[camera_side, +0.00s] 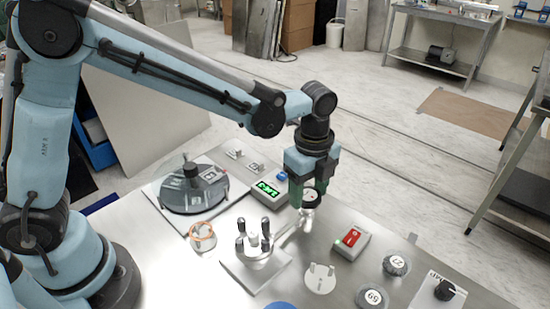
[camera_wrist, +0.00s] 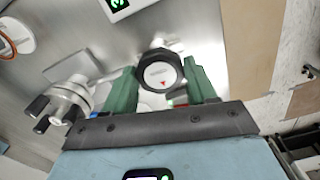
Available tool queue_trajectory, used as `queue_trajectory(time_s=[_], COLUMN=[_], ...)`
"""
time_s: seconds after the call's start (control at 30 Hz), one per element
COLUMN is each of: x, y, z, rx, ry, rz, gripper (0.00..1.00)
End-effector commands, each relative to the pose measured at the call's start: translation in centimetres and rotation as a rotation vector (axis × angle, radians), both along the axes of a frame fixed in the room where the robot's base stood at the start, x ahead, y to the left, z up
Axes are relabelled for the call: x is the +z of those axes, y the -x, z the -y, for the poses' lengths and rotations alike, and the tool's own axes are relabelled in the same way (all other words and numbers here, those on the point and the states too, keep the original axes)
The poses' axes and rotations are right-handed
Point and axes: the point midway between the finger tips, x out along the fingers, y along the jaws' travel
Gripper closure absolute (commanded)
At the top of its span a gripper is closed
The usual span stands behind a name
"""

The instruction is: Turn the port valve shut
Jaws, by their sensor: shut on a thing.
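The port valve has a dark knob (camera_wrist: 160,72) with a pale round cap and a red arrowhead, seen in the wrist view between my green fingers. In the side view the knob (camera_side: 311,197) shows partly behind the fingers, above a silver pipe fitting (camera_side: 305,219). My gripper (camera_side: 309,199) points down and is shut on the knob. In the wrist view the gripper (camera_wrist: 161,84) has one finger on each side of the knob. The silver fitting runs left toward a metal body with several black-tipped handles (camera_side: 254,243); the joint between them is partly hidden.
A gauge with a green display (camera_side: 268,190) stands close left of my gripper. A dark round plate (camera_side: 195,192) lies farther left, and an orange ring (camera_side: 202,232) is in front of it. A red switch box (camera_side: 351,241) and numbered discs (camera_side: 397,264) stand to the right.

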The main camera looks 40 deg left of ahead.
Motion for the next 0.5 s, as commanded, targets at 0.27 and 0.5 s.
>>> queue_trajectory(time_s=[0.27,0.5], x=[0.07,0.04], y=[0.0,0.0], z=[0.0,0.01], rx=[-0.006,-0.005], ry=[-0.001,0.0], rz=[0.0,0.0], gripper=[0.74,0.18])
